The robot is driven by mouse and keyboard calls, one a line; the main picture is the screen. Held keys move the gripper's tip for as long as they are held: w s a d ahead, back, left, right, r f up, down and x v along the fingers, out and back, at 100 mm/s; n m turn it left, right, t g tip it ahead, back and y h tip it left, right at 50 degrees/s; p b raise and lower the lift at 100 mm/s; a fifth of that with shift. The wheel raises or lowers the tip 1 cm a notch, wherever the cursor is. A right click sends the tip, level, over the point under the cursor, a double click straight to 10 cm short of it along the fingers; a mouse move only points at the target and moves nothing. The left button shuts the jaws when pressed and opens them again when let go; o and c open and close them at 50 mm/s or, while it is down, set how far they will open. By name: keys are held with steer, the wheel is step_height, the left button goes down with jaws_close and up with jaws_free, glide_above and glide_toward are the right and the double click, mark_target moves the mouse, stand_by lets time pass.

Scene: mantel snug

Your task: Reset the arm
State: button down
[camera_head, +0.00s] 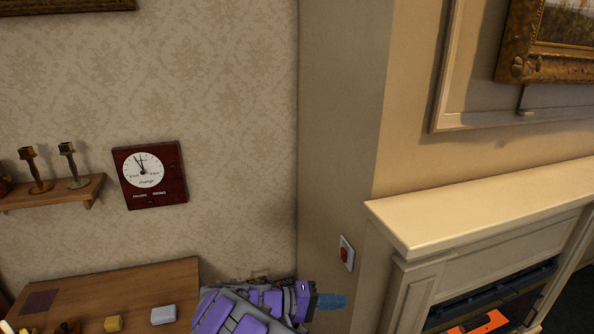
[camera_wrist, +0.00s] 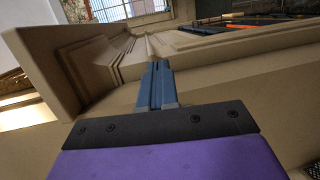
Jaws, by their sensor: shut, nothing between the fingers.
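My gripper (camera_head: 331,301) shows at the bottom centre of the head view, at the end of my purple and grey arm. Its blue fingers are closed together and empty. It points right, just below a red switch on a white plate (camera_head: 346,253) on the side of the chimney breast. In the wrist view my gripper (camera_wrist: 157,68) reaches forward with its blue fingers together, and the mantel (camera_wrist: 75,75) fills much of the view ahead. No object shows between the fingers.
The mantelpiece (camera_head: 480,208) juts out at right. A clock (camera_head: 150,174) and a candlestick shelf (camera_head: 60,194) are on the left wall.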

steer(key=s+d+r+m+g+y, duration=0.2)
steer(key=s+d+r+g+y, duration=0.1)
steer(key=s+d+r, duration=0.4)
steer(key=s+d+r+m+g+y, duration=0.2)
steer(key=s+d+r+g, duration=0.15)
steer(key=s+d, duration=0.45)
steer(key=s+y, duration=0.6)
steer(key=s, duration=0.6)
steer(key=s+a+f+n+t+y, duration=0.2)
steer(key=s+a+y, duration=0.3)
steer(key=s+a, duration=0.4)
steer(key=shift+s+a+f+t, duration=0.3)
steer(key=shift+s+a+t, duration=0.05)
steer(key=shift+s, duration=0.5)
